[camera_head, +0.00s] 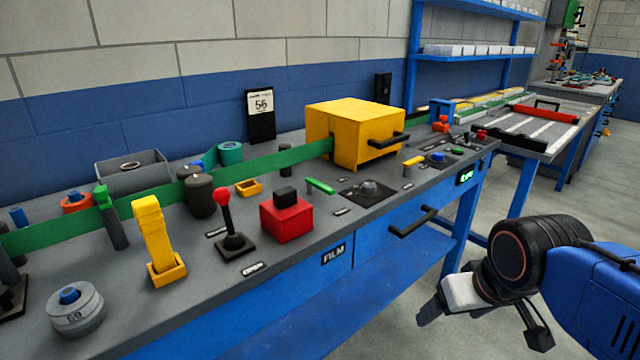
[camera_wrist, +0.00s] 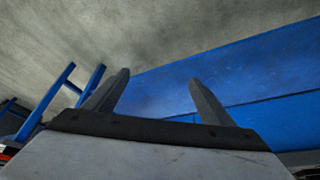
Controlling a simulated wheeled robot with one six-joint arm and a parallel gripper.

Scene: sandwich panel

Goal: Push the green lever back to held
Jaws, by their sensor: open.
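Two green parts on the grey bench could be the green lever, and I cannot tell which. A short green handle (camera_head: 320,186) lies nearly flat between the red box and a black plate. A dark post with a green top (camera_head: 103,197) leans slightly at the left, by the green strip. The small label plates are too small to read. My gripper (camera_head: 484,328) is open and empty at the lower right, off the bench's front and well away from both. In the wrist view my gripper (camera_wrist: 158,78) shows two spread fingers with nothing between them.
The bench top (camera_head: 330,240) also bears a red-knobbed lever (camera_head: 222,198), a yellow lever (camera_head: 152,230), a red box (camera_head: 287,220) and a yellow box (camera_head: 352,130). A black drawer handle (camera_head: 412,224) juts from the blue front.

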